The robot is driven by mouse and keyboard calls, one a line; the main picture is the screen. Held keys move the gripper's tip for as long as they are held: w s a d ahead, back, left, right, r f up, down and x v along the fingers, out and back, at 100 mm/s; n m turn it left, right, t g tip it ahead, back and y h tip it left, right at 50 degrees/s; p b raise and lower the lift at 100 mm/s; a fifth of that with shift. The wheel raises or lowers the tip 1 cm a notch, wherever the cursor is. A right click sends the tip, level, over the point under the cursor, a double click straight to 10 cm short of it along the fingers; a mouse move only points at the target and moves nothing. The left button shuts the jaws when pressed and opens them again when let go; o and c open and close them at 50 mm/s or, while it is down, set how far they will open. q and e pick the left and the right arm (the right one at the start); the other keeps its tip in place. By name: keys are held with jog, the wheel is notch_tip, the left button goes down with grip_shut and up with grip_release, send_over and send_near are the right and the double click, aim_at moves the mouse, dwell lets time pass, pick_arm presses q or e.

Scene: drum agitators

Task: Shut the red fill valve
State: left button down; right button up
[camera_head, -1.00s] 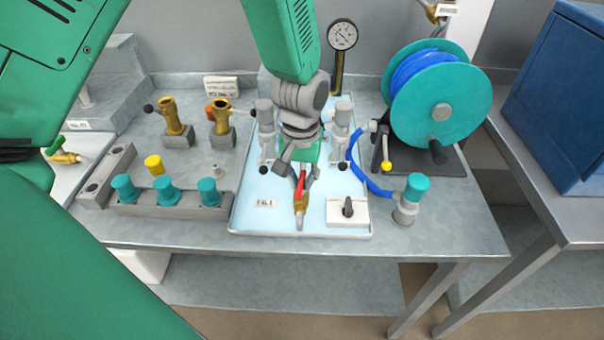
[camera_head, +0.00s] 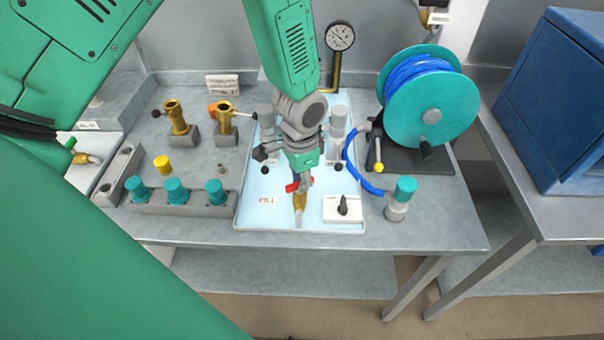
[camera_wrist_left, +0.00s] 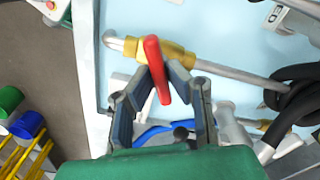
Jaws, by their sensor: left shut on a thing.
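The fill valve has a brass body (camera_head: 299,202) with a grey spout at the front of the pale blue tray. Its red handle (camera_head: 292,187) is partly hidden by my left gripper (camera_head: 302,182), which reaches down over it. In the left wrist view the red handle (camera_wrist_left: 156,66) lies crosswise to the pipe, over the brass body (camera_wrist_left: 178,58). The fingers of my left gripper (camera_wrist_left: 160,77) are on both sides of the handle, shut on it. My right gripper is not in view.
The tray (camera_head: 250,222) also holds grey fittings and a white block with a black knob (camera_head: 343,207). A teal hose reel (camera_head: 432,110) stands right. Teal-capped parts (camera_head: 176,190) and brass fittings (camera_head: 176,118) stand left. A gauge (camera_head: 340,37) rises behind.

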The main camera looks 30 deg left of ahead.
aim_at(299, 181)
pick_arm(q)
jog(key=m+p, duration=0.2)
jog(key=m, duration=0.3)
jog(key=shift+r, duration=0.1)
jog(key=shift+a+m, duration=0.1)
jog(key=shift+m, duration=0.2)
dwell(0.4)
jog(key=c, duration=1.6)
grip_release()
jog(key=shift+s, duration=0.1)
jog(key=shift+r, duration=0.15)
notch_tip(299, 181, up, 12)
jog(key=shift+f, duration=0.2)
jog(key=shift+a, duration=0.1)
